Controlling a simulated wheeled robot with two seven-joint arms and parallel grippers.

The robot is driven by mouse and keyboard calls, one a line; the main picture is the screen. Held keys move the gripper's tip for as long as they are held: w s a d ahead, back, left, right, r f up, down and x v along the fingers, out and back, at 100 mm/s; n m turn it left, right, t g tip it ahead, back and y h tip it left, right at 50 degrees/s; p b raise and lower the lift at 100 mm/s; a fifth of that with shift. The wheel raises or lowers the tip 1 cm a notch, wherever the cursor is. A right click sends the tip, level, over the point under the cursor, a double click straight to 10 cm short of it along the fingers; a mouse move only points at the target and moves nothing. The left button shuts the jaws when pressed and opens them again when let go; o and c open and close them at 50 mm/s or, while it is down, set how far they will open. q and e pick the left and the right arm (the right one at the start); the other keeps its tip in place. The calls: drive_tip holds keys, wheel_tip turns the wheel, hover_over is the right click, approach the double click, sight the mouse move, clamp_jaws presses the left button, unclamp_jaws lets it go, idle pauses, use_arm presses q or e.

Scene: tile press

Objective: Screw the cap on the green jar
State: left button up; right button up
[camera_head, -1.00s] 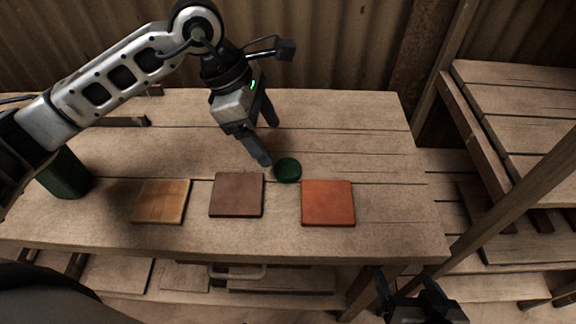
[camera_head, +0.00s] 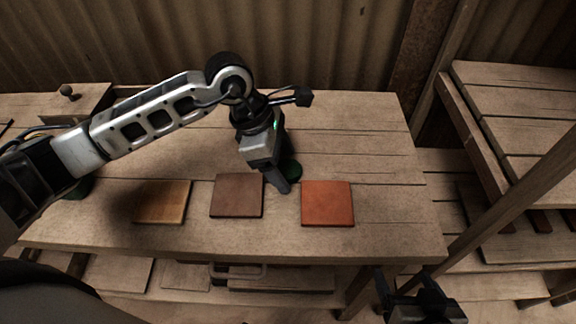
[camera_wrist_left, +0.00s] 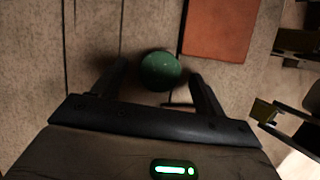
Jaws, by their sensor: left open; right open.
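The dark green round cap (camera_head: 294,169) lies on the workbench, behind the gap between the brown and red tiles. My left gripper (camera_head: 282,178) is open and low over the cap, which it partly hides in the head view. In the left wrist view the cap (camera_wrist_left: 161,70) shows between the two open fingertips of my left gripper (camera_wrist_left: 156,80), with a gap on either side. The green jar (camera_head: 79,188) stands at the left of the bench, mostly hidden behind my left arm. My right gripper (camera_head: 421,300) is open and empty, in front of the bench at the lower right.
A tan tile (camera_head: 162,203), a brown tile (camera_head: 237,196) and a red tile (camera_head: 327,204) lie in a row along the bench front. A round knob (camera_head: 67,91) shows at the back left. Wooden shelving (camera_head: 515,75) stands at the right. The bench's back right is clear.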

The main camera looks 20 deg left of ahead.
sight(293, 170)
idle(0.3)
use_arm(q)
drive_tip(key=c, duration=1)
drive_tip(key=shift+c, duration=0.6)
drive_tip(key=shift+r, duration=0.55)
wheel_tip(293, 170, up, 2)
drive_tip(key=shift+s+a+r, duration=0.1)
drive_tip(key=shift+s+r, duration=0.05)
drive_tip(key=shift+r, duration=0.1)
drive_tip(key=s+a+r+b, duration=0.2)
drive_tip(key=s+a+r, duration=0.5)
drive_tip(key=s+r, duration=0.2)
drive_tip(key=s, duration=0.2)
drive_tip(key=shift+s+r, duration=0.15)
drive_tip(key=shift+s, duration=0.2)
